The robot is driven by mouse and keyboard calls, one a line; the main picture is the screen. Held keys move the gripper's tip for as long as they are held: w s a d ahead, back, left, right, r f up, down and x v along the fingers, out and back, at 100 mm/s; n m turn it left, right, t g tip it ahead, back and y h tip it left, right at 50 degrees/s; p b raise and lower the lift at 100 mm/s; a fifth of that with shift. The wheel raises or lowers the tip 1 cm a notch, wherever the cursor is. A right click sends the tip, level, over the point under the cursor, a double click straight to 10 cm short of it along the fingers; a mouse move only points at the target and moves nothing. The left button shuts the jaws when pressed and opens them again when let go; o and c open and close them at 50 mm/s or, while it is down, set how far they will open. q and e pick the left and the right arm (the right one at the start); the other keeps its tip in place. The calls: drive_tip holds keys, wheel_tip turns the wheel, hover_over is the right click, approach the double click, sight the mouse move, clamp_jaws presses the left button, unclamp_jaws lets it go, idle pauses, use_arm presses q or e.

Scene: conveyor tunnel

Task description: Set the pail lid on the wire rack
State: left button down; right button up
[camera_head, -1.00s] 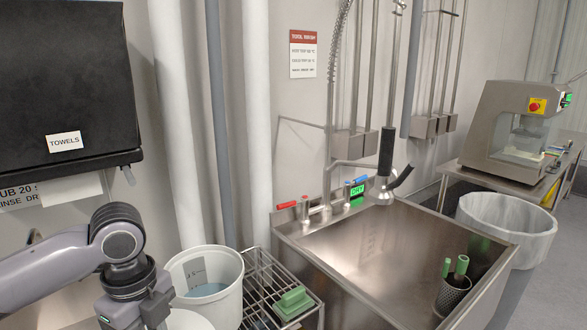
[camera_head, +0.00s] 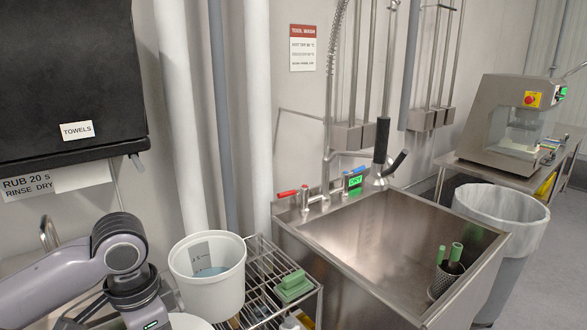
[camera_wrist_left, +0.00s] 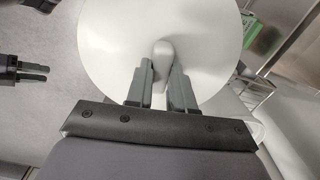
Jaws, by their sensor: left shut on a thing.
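The pail lid is a white round disc; its edge shows at the bottom of the head view (camera_head: 190,322), and it fills the top middle of the left wrist view (camera_wrist_left: 205,35). My left gripper (camera_wrist_left: 163,68) is shut on the lid's knob. In the head view my left wrist is at the lower left and its fingers are out of sight. The wire rack (camera_head: 262,262) stands to the right of the lid, between the white pail and the sink; part of it shows at the right of the wrist view. My right gripper (camera_wrist_left: 40,72) appears at the wrist view's left edge, its jaws unclear.
A white pail (camera_head: 212,295) with bluish liquid stands against the rack's left side. A green scrubber (camera_head: 293,285) lies on the rack's right part; the bars left of it look mostly bare. A steel sink (camera_head: 385,240) adjoins on the right. A black towel dispenser (camera_head: 65,80) overhangs the left.

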use_arm(q)
drive_tip(key=n, duration=0.4)
drive_tip(key=shift+s+f+n, duration=0.25)
drive_tip(key=shift+f+n, duration=0.1)
drive_tip(key=shift+n, duration=0.05)
drive_tip(key=n, duration=0.4)
drive_tip(key=shift+s+f, duration=0.15)
drive_tip(key=shift+f, duration=0.05)
drive_tip(key=shift+f, duration=0.1)
